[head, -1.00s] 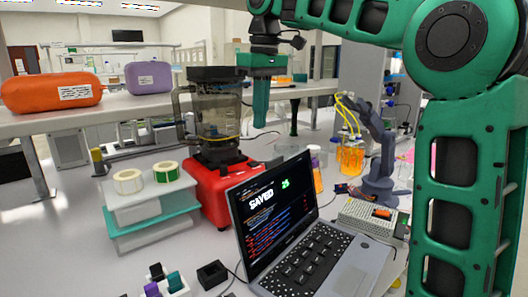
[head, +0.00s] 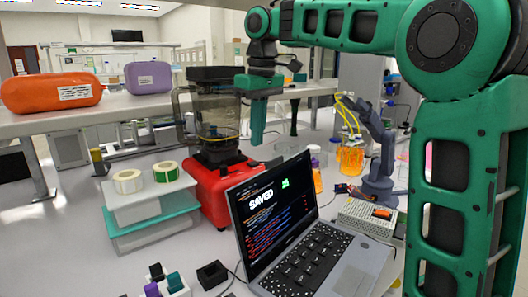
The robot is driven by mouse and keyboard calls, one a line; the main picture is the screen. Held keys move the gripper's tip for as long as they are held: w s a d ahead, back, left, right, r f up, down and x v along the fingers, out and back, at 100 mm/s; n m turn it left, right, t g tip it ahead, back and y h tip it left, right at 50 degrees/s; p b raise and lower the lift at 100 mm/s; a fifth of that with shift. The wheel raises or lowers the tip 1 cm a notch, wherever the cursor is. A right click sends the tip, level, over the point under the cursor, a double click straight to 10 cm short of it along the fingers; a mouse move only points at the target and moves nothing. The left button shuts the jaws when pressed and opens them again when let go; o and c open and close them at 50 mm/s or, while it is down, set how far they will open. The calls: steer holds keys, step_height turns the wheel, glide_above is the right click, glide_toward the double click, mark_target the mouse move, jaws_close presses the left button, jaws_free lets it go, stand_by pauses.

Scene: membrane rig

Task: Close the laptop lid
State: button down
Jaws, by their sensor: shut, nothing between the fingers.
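The laptop stands open on the light bench at the lower middle of the head view. Its lid (head: 275,208) is raised and tilted back, with a lit dark screen showing "SAVED". Its keyboard base (head: 315,262) lies flat, facing right and toward me. My green gripper (head: 258,138) points down above and behind the lid's top edge, apart from it. It is shut and empty.
A red-based blender (head: 217,185) stands close behind and left of the lid. White and teal boxes (head: 152,215) with tape rolls are at left. A small grey robot arm (head: 380,165), an orange-filled bottle (head: 351,158) and a grey perforated box (head: 368,220) are at right.

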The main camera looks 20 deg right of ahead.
steer(key=shift+s+d+f, duration=0.5)
steer(key=shift+s+f, duration=0.25)
steer(key=shift+f, duration=0.15)
steer(key=shift+s+d+f, duration=0.45)
steer(key=shift+s+f, duration=0.3)
steer(key=shift+f, duration=0.1)
